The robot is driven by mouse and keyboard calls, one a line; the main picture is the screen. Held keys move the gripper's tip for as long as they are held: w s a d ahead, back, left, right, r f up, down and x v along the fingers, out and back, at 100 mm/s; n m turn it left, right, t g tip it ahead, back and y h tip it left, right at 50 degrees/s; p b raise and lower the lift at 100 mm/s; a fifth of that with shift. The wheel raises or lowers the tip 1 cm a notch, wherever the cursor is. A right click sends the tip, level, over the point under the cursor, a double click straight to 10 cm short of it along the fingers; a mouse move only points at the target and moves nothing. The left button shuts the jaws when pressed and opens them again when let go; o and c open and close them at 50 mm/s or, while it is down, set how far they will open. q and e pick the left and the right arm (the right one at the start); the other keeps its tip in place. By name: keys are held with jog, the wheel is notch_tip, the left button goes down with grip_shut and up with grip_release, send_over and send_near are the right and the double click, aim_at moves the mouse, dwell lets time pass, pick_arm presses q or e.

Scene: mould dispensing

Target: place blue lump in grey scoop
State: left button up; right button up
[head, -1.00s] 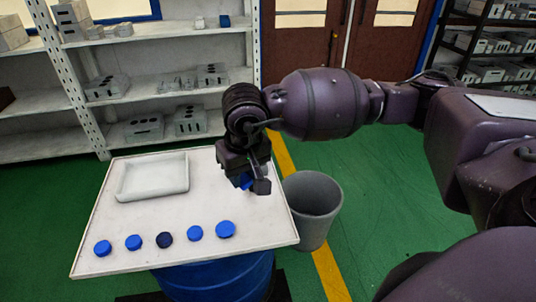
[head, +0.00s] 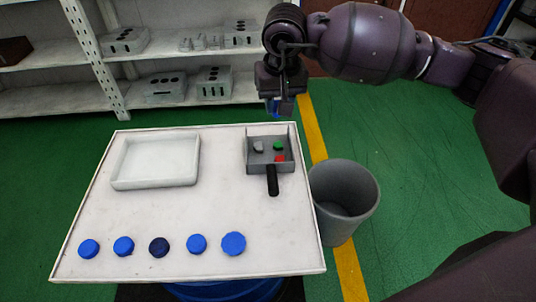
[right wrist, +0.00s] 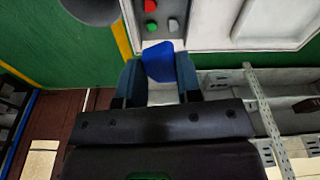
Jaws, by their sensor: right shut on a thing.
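The grey scoop (head: 253,167) lies on the white table at the right, its dark handle pointing to the front. A grey lump (head: 258,146), a green lump (head: 278,146) and a red lump (head: 280,158) sit in it. My right gripper (head: 281,107) is above and behind the scoop, near the table's back edge. In the right wrist view it is shut on the blue lump (right wrist: 158,62), held between its two fingers, apart from the scoop (right wrist: 178,35). The lump is mostly hidden in the head view. My left gripper is not in view.
A white tray (head: 117,184) stands on the table (head: 215,210) at the back left. A row of several blue caps (head: 197,243) lies along the front. A grey bin (head: 345,205) stands right of the table. Shelves (head: 200,60) are behind. The table's middle is clear.

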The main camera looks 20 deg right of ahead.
jog(key=w+a+f+m+b, duration=0.1)
jog(key=w+f+m+b, duration=0.1)
jog(key=w+f+b, duration=0.6)
send_over(261, 159)
jog(key=f, duration=1.3)
jog(key=shift+s+a, duration=0.2)
jog(key=shift+s, duration=0.05)
jog(key=shift+f, duration=0.3)
notch_tip(261, 159, down, 6)
jog(key=shift+r+b, duration=0.25)
jog(key=shift+b, duration=0.15)
jog(key=shift+f, duration=0.15)
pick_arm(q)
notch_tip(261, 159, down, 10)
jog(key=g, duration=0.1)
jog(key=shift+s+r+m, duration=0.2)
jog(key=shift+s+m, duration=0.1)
